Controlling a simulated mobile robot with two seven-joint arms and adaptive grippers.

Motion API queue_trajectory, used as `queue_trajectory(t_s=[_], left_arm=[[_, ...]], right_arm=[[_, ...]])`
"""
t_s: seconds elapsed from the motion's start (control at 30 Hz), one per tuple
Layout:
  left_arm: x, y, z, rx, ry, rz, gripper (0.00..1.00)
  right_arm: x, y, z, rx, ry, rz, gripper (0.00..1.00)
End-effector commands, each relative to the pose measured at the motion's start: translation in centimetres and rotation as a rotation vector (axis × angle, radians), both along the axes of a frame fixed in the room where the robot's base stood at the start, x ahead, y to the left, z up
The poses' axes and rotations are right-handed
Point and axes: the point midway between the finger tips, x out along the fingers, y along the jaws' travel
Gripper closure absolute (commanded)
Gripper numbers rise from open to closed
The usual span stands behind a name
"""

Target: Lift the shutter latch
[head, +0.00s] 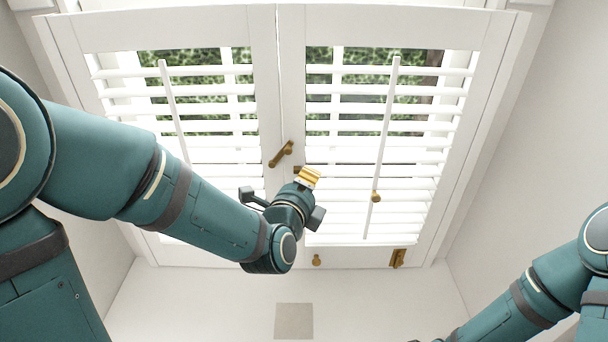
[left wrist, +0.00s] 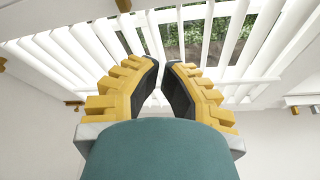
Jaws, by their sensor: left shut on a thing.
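The brass shutter latch (head: 281,153) lies tilted across the meeting stiles of two white shutter panels, its upper end to the right. A small brass piece (head: 297,169) shows just below it. My left gripper (head: 308,176) is just below and right of the latch, in front of the right panel's slats, apart from the latch bar. In the left wrist view its yellow-backed, dark-padded fingers (left wrist: 164,64) converge in front of white slats. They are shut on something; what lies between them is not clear. My right gripper is out of frame below.
White tilt rods (head: 170,105) and (head: 387,120) run down the panels; the right one bears a brass knob (head: 375,197). A brass knob (head: 316,260) and brass fitting (head: 398,258) sit low on the right panel. Walls flank the recess.

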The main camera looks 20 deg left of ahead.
Motion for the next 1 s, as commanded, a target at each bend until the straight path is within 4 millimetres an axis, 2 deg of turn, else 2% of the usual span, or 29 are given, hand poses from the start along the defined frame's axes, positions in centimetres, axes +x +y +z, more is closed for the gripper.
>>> queue_trajectory(t_s=[0.1,0.37,0.6,1.0], left_arm=[[2.5,0.0,-0.7,0.001,-0.001,0.004,1.00],[6.7,-0.2,-1.1,0.000,0.000,0.003,1.00],[5.8,2.5,0.1,-0.002,-0.003,0.003,1.00],[5.5,3.4,0.4,-0.001,-0.001,0.000,1.00]], right_arm=[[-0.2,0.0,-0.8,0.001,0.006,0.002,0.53],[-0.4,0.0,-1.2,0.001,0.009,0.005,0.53],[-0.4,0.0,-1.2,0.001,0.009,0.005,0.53],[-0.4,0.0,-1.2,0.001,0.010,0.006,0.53]])
